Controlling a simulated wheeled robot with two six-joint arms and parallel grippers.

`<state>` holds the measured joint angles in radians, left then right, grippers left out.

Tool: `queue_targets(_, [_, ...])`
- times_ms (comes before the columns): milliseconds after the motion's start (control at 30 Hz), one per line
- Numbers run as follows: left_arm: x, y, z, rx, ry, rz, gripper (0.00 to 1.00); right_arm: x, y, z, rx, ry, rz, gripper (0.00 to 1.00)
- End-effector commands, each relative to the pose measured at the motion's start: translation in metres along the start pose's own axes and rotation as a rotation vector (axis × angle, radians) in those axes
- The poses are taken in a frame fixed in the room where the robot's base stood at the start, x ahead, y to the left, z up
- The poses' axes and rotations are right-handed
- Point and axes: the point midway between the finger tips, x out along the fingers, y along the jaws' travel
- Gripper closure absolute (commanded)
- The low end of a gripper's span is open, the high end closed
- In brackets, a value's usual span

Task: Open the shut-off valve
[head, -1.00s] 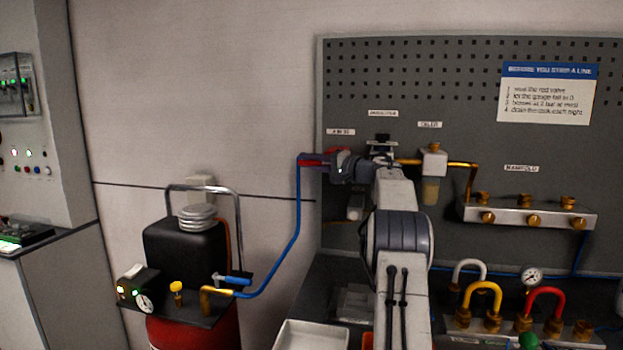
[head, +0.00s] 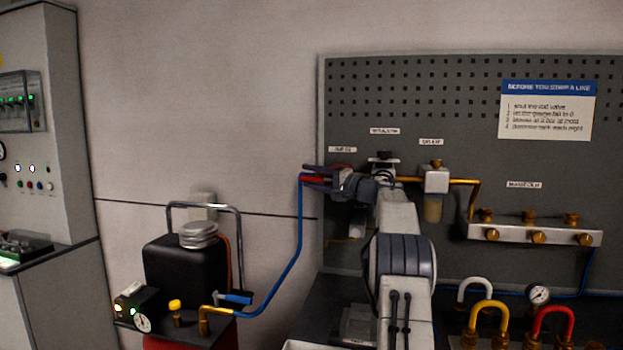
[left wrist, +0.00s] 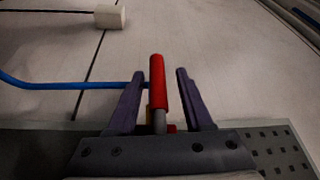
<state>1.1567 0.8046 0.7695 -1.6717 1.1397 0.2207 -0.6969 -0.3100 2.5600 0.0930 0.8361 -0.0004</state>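The shut-off valve's red handle (head: 313,180) shows at the left edge of the pegboard, where the blue hose meets it. In the left wrist view the red handle (left wrist: 157,82) points away from me, its grey stem between my fingers. My left gripper (head: 308,179) is open, with one finger on each side of the handle. The valve body is mostly hidden behind my gripper and arm. My right gripper is not in view.
A blue hose (head: 299,225) runs from the compressor (head: 186,270) up to the valve. Right of my wrist stand a filter unit (head: 436,180), brass piping and a manifold (head: 535,233) on the pegboard (head: 470,120). The wall left of the valve is clear.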

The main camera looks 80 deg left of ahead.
Motion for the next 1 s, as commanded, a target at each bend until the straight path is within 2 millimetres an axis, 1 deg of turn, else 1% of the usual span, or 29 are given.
queue_targets(67, [-0.001,0.001,0.0,0.0,0.0,0.001,0.49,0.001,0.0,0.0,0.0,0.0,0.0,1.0])
queue_targets(167, [-0.008,0.002,0.0,-0.001,0.002,0.001,0.49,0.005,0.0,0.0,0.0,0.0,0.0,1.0])
queue_targets(267, [-0.024,0.004,0.0,-0.002,0.003,0.001,0.49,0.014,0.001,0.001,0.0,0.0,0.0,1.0])
queue_targets(433, [-0.058,0.004,0.0,-0.002,0.004,0.001,0.49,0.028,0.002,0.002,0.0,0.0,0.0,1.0])
queue_targets(533, [-0.077,0.003,0.0,-0.001,0.003,0.001,0.49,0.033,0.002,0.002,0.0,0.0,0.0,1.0])
queue_targets(633, [-0.091,0.002,0.0,0.0,0.002,0.0,0.49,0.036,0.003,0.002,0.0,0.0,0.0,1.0])
queue_targets(700, [-0.098,0.001,0.0,0.0,0.001,0.0,0.49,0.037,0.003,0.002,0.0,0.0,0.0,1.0])
queue_targets(800, [-0.103,0.001,0.001,0.0,0.0,0.0,0.49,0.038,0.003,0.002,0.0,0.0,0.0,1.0])
queue_targets(1000, [-0.104,0.0,0.001,0.0,-0.001,0.0,0.49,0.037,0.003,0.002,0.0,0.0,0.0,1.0])
